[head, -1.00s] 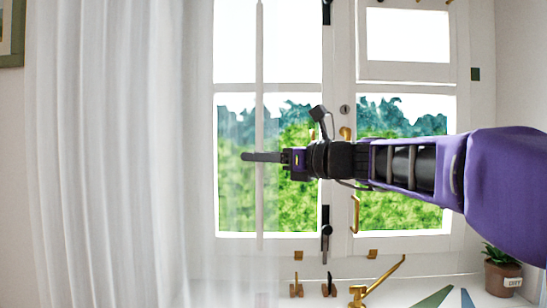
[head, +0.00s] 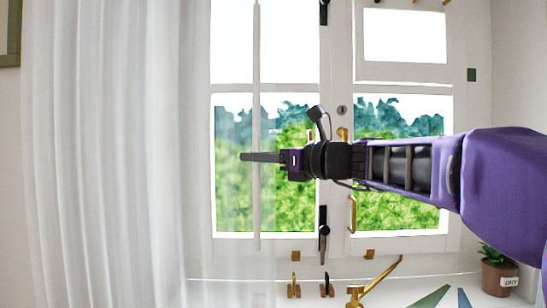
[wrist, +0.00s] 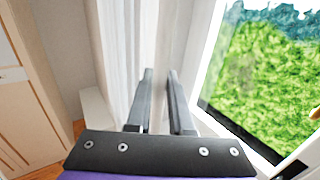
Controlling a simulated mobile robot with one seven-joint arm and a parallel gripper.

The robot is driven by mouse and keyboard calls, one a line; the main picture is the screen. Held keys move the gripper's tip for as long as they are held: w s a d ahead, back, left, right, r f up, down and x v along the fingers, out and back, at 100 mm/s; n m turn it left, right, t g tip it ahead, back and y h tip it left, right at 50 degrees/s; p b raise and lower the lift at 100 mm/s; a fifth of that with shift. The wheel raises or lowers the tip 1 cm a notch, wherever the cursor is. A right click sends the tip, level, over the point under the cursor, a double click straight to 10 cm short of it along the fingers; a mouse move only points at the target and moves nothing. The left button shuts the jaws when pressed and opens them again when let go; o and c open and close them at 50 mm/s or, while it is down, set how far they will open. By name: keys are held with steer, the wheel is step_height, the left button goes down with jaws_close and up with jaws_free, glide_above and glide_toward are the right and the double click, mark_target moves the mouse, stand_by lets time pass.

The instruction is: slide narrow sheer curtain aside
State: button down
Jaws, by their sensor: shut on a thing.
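The sheer white curtain (head: 110,150) hangs in folds at the left of the head view, and its thin edge reaches over the left window pane. A slim white vertical rod (head: 256,60) hangs in front of that pane at the curtain's edge. My gripper (head: 243,157) reaches in from the right at mid height, its fingers crossing the rod. In the wrist view the two dark fingers (wrist: 159,74) are close together, with pale material between them and curtain folds (wrist: 120,40) to their left. My gripper is shut on the rod; whether cloth is also pinched is unclear.
A white-framed window (head: 338,80) stands behind, with a brass handle (head: 352,215) and a dark latch (head: 323,230). On the sill are brass hooks (head: 294,287), a brass stay (head: 375,284) and a potted plant (head: 499,272). A picture frame (head: 10,35) hangs at the far left.

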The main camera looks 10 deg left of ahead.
steer(key=shift+a, duration=0.1)
stand_by(0.7)
steer(key=s+a+p, duration=0.1)
steer(key=s+a, duration=0.1)
steer(key=a, duration=0.7)
steer(key=s+a+p, duration=0.2)
steer(key=a, duration=0.8)
steer(key=s+a+p, duration=0.2)
steer(key=s+a, duration=0.1)
steer(key=a, duration=0.7)
steer(key=c, duration=1.1)
jaws_free()
steer(key=shift+d, duration=0.1)
